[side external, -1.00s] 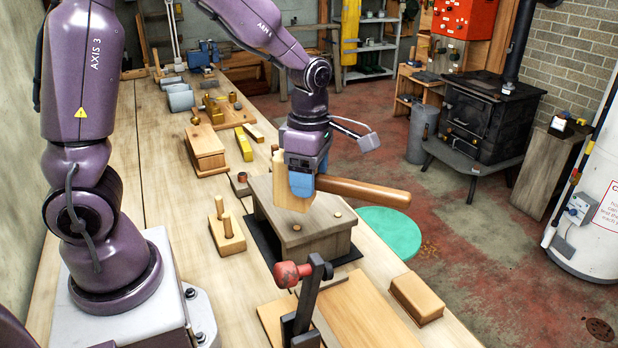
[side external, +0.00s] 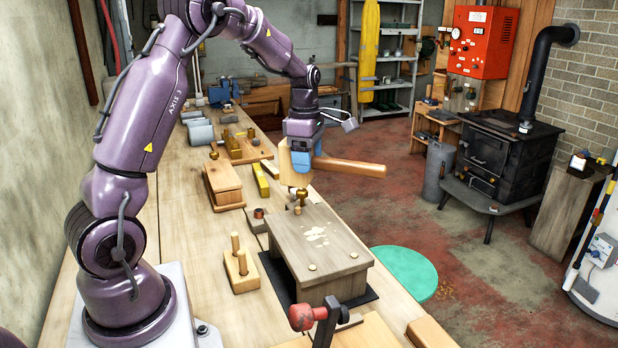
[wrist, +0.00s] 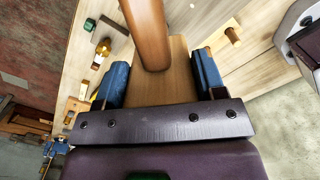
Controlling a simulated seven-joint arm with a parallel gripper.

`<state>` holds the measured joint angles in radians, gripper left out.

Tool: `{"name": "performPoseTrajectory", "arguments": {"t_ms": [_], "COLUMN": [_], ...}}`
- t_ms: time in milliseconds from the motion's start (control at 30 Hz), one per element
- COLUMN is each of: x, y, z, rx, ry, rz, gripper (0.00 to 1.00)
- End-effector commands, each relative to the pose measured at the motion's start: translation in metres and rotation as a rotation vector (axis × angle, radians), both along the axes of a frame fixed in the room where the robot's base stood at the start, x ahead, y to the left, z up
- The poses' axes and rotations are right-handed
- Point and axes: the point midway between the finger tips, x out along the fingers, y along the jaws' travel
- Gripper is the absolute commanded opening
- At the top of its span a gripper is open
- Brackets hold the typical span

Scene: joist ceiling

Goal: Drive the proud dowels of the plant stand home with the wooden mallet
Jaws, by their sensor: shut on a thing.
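The plant stand (side external: 345,262) is a grey-brown wooden block on a dark mat on the bench. Two round dowel ends (side external: 312,267) show near its front edge; whether they are flush is too small to tell. A brass-topped piece (side external: 300,195) stands at its far end, just below the mallet. My gripper (side external: 303,158) is shut on the wooden mallet (side external: 348,167), held above the stand's far end, its handle pointing right. In the wrist view the blue fingers (wrist: 160,80) flank the pale head (wrist: 182,60), and the handle (wrist: 148,30) runs upward.
A small block with two upright pegs (side external: 241,268) stands left of the stand. A red-knobbed clamp (side external: 302,316) rises at the front. A wooden box (side external: 223,187) and yellow bar (side external: 261,180) lie farther back. A pale patch (side external: 315,235) marks the stand's top.

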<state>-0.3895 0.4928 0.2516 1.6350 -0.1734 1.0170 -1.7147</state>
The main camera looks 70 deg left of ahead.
Motion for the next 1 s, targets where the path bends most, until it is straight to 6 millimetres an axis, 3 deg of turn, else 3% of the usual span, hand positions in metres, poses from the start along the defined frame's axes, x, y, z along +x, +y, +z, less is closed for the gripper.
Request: {"name": "performPoseTrajectory", "arguments": {"t_ms": [167,700,1000], "x": [0.0,0.0,0.0], "y": [-0.002,-0.003,-0.003], "z": [-0.001,-0.045,-0.048], "rx": [-0.008,-0.008,-0.008], "ry": [0.004,0.004,0.004], "rz": [-0.06,-0.059,-0.06], "gripper": [0.29,0.29,0.29]}}
